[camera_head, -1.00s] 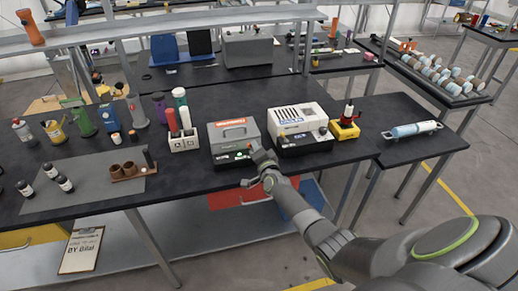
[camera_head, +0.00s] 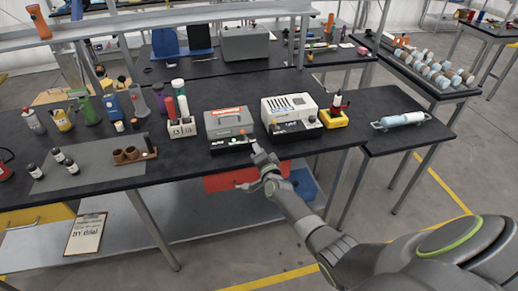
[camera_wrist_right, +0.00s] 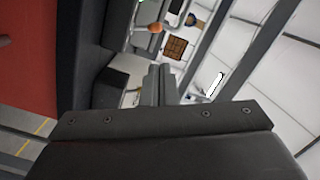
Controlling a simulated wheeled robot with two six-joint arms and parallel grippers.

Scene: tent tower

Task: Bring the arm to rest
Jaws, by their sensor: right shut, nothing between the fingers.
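My right gripper (camera_head: 258,151) is in the head view, at the front edge of the black workbench (camera_head: 300,155), just in front of the grey box with the orange label (camera_head: 228,124). It is shut and holds nothing. My right arm reaches in from the lower right. In the right wrist view the shut fingers (camera_wrist_right: 160,85) show in the middle, with blurred dark and red surfaces on the left. My left gripper is in neither view.
A white holder (camera_head: 182,128), bottles and a grey mat (camera_head: 90,165) are on the left. A red drawer (camera_head: 230,180) is below the edge.

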